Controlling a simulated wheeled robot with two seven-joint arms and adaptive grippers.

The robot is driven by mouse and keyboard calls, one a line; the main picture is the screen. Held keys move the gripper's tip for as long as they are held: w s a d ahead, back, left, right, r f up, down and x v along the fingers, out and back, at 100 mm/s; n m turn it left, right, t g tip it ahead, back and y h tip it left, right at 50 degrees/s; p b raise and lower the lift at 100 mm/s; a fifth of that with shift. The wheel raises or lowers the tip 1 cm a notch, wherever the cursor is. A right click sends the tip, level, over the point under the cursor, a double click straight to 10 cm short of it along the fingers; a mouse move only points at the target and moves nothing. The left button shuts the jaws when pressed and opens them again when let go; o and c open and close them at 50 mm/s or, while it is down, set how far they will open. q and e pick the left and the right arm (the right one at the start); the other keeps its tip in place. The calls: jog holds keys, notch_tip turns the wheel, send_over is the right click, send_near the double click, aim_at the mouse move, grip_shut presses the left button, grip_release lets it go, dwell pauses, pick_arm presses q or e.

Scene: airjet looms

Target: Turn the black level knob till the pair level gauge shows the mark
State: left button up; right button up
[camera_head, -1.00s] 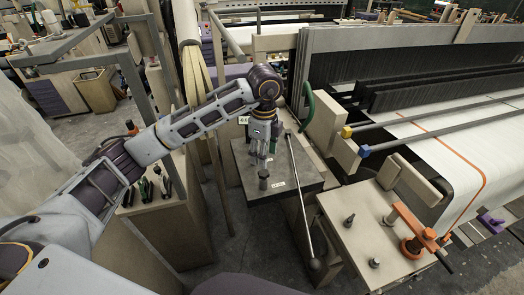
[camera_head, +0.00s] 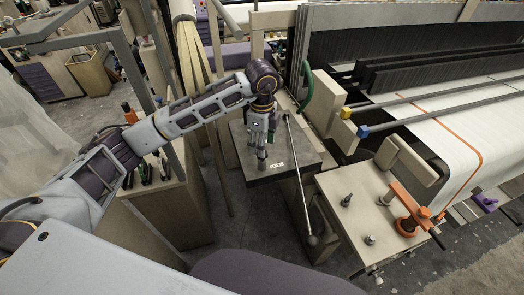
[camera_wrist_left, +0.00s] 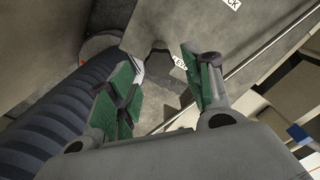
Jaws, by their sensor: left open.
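The level knob (camera_head: 262,164) is a small dark upright post on top of a grey box (camera_head: 287,180), left of the loom. My left gripper (camera_head: 261,150) points down right at the knob and hides part of it. In the left wrist view my left gripper (camera_wrist_left: 163,92) is open, with green pads on both fingers. A grey faceted shape lies between the fingers; I cannot tell if the pads touch the knob. A white label (camera_wrist_left: 180,63) lies just beyond the fingertips. I cannot make out the pair level gauge. My right gripper is not in view.
A long lever with a round end (camera_head: 312,240) slants down past the box's right side. A beige table (camera_head: 355,215) with dark pegs and an orange clamp (camera_head: 408,212) stands to the right. A beige cabinet with tools (camera_head: 165,200) stands left. Grey floor is free below the box.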

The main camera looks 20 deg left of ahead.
pick_arm(q)
jog(key=shift+f, duration=0.4)
jog(key=shift+f+b, duration=0.8)
jog(key=shift+f, duration=0.7)
jog(key=shift+r, duration=0.1)
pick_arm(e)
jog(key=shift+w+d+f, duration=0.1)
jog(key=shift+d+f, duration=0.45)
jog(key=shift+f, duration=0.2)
pick_arm(q)
jog(key=shift+s, duration=0.1)
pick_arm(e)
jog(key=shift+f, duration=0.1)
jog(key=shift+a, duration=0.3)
pick_arm(q)
jog(key=c, duration=0.7)
jog(key=shift+c, duration=0.2)
